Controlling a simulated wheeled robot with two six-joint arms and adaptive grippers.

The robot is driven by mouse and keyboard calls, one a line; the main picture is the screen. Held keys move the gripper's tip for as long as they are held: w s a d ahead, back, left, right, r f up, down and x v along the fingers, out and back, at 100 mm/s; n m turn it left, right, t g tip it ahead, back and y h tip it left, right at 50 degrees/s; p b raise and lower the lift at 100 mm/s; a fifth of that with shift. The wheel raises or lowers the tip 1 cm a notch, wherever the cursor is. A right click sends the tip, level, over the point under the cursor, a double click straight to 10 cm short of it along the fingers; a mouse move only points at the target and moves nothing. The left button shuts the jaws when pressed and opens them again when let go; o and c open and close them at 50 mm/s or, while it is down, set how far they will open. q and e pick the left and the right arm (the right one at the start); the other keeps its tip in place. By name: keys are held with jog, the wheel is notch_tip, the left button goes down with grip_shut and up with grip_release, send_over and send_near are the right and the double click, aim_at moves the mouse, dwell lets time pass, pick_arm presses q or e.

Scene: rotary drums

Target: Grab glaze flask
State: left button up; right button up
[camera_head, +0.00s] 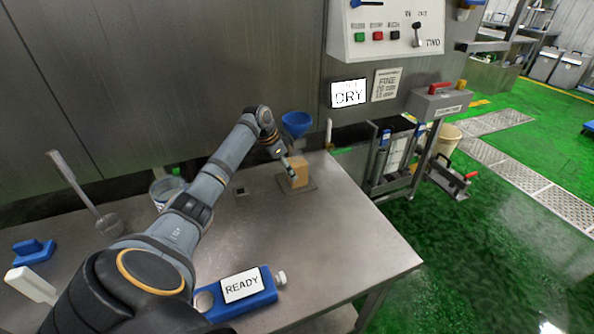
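My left arm reaches across the steel table from the lower left, its wrist bent down at the far end. My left gripper (291,172) is at the left side of a tan, box-like object (300,170) on a small flat plate. I cannot tell whether it touches that object or whether its fingers are open or shut. No flask is clearly recognisable; the tan object may be it, but it is too small to be sure. My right gripper is not in view.
A blue funnel (296,123) is behind the tan object. On the table (340,235) are a bucket (163,190), a ladle (108,224), a blue-handled tool (33,250) and a blue READY unit (243,290). A DRY sign (348,93) and control panel (385,30) are behind. The table's right-hand area is clear.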

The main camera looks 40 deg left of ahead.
pick_arm(q)
jog(key=c, duration=1.3)
